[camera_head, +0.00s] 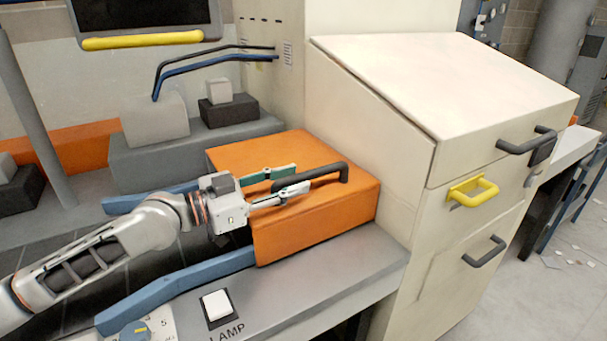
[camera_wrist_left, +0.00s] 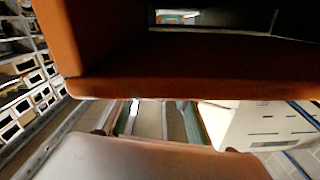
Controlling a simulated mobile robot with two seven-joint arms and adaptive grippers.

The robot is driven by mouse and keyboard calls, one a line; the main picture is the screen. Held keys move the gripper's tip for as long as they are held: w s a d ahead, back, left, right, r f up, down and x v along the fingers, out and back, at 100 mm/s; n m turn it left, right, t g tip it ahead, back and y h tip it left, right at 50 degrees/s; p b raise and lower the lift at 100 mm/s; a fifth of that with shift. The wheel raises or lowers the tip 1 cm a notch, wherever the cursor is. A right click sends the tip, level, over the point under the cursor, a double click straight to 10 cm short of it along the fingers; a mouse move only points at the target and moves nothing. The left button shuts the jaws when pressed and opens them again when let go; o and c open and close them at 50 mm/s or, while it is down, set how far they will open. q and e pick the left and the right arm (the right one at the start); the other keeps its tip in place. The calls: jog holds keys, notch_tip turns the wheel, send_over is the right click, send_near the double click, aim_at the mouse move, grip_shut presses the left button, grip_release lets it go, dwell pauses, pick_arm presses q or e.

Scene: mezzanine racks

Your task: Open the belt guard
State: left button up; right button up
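The belt guard (camera_head: 319,211) is an orange box over the dark belt between blue side rails, and it looks lowered. A black bar handle (camera_head: 325,172) stands on its top. My left gripper (camera_head: 277,183) reaches in from the left at the guard's top. Its two fingers are apart, one on each side of the handle's left end; I cannot tell whether they touch it. In the left wrist view the fingers (camera_wrist_left: 160,118) also show apart, below a large orange surface (camera_wrist_left: 200,70). My right gripper is not in view.
A cream cabinet (camera_head: 360,120) with black handles and a yellow handle (camera_head: 473,191) stands close on the right. A white lamp switch (camera_head: 217,305) is on the grey front ledge. Grey blocks (camera_head: 180,145) and blue and black hoses (camera_head: 215,62) are behind.

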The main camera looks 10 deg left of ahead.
aim_at(304, 177)
pick_arm(q)
jog(key=shift+x, duration=1.2)
jog(key=shift+w+d+f, duration=0.1)
jog(key=shift+w+d, duration=0.25)
jog(key=shift+d, duration=0.15)
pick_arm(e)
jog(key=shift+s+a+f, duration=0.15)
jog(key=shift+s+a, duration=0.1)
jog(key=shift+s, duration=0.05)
